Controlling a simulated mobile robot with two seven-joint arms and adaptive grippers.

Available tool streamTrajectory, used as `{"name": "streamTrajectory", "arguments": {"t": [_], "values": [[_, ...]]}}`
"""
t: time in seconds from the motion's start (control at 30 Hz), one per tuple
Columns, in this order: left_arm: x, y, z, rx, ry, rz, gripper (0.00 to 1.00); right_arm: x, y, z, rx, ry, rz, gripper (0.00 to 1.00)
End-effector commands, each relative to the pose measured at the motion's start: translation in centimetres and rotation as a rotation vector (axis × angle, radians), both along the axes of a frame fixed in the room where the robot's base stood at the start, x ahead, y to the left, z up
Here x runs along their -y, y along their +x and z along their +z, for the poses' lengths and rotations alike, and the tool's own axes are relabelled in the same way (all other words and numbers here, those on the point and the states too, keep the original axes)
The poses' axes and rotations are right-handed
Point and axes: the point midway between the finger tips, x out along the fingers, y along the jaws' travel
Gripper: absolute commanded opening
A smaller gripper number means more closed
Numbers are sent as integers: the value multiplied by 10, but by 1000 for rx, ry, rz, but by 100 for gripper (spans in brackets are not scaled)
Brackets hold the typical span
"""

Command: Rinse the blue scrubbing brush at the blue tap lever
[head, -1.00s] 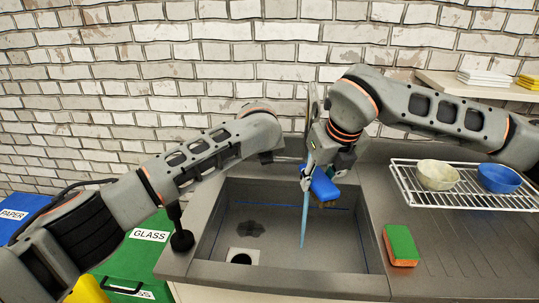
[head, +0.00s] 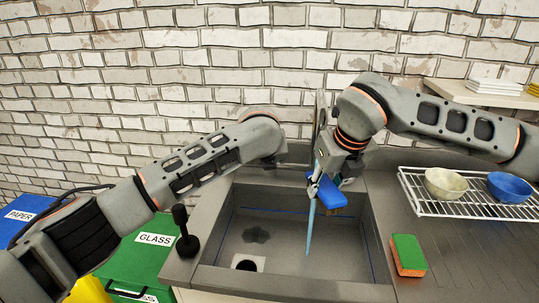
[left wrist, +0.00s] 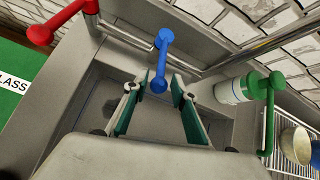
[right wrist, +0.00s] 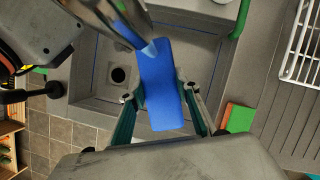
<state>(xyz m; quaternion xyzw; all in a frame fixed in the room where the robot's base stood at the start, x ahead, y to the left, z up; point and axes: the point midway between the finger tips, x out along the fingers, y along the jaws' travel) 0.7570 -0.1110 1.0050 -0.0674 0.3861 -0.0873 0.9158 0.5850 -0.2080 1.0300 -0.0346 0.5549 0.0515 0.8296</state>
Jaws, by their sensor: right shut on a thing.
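My right gripper (right wrist: 165,95) is shut on the blue scrubbing brush (right wrist: 160,85). The silver spout (right wrist: 105,18) shows above the brush in the right wrist view. My left gripper (left wrist: 155,88) is open, its fingers on either side of the lower end of the blue tap lever (left wrist: 161,62). In the head view the left gripper is hidden.
The sink basin (head: 225,272) is otherwise empty, with a drain (head: 247,263). A green-and-orange sponge (head: 408,254) lies right of it. A wire rack (head: 440,210) holds two bowls. A red lever (left wrist: 40,34) and a green lever (left wrist: 271,100) flank the blue one.

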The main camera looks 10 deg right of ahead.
Motion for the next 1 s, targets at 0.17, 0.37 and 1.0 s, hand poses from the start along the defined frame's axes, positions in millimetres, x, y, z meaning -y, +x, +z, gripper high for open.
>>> {"name": "streamTrajectory", "arguments": {"t": [0.17, 0.37, 1.0], "values": [[-7, -20, 22, 3, 0, -2, 26, 0, 0, 0, 1, 0, 0, 5], [-15, -47, 50, 4, -1, -3, 26, 0, 0, 0, 1, 0, 0, 5], [-23, -73, 74, 1, 1, 0, 26, 0, 0, 0, 1, 0, 0, 5]]}}
